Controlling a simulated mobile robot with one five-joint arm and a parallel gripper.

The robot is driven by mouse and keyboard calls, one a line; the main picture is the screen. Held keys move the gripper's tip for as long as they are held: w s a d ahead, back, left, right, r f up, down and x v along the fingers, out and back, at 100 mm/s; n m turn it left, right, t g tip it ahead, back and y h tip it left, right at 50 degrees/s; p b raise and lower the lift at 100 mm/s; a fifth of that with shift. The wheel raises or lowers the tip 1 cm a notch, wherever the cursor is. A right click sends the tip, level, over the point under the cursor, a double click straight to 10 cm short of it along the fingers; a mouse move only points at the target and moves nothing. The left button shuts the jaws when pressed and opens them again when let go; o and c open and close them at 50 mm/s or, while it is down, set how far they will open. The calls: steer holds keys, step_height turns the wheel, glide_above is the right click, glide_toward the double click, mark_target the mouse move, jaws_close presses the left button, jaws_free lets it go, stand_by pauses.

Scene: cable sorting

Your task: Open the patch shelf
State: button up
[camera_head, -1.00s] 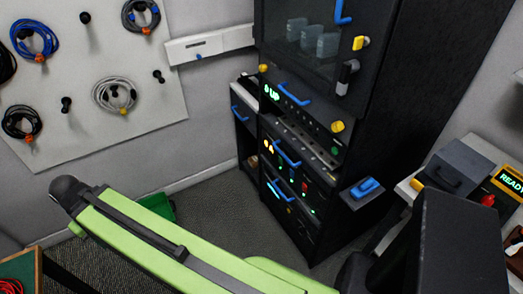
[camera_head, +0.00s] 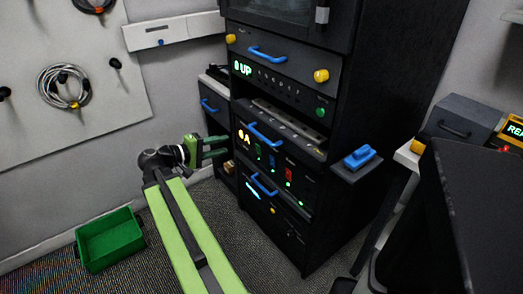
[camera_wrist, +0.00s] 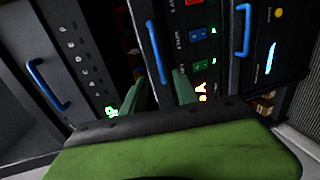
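My gripper (camera_head: 214,147) is open and empty, in front of the black rack and left of its handles in the head view. Its two green fingers also show in the wrist view (camera_wrist: 160,92). A blue handle (camera_head: 263,136) is on a rack unit with a lit yellow "A" and coloured lights; in the wrist view this handle (camera_wrist: 157,52) lies ahead, in line with the gap between the fingers, apparently apart from them. A grey slotted strip (camera_head: 288,122) shows above that unit's front. I cannot read which unit is the patch shelf.
Another blue handle (camera_head: 267,54) is above, between yellow knobs, over a green "UP" display (camera_head: 242,69). A lower handle (camera_head: 264,185) is below. A blue-topped side ledge (camera_head: 358,160) juts out right. A green bin (camera_head: 108,240) stands on the floor at left.

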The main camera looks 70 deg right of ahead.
mark_target(260, 135)
steer(key=b+x, duration=0.1)
steer(key=x, duration=0.4)
steer(key=b+x, duration=0.1)
steer(key=x, duration=0.5)
steer(key=b+x, duration=0.1)
steer(key=x, duration=0.5)
steer(key=shift+s+d+r, duration=0.2)
steer(key=shift+s, duration=0.05)
jaws_close()
stand_by(0.6)
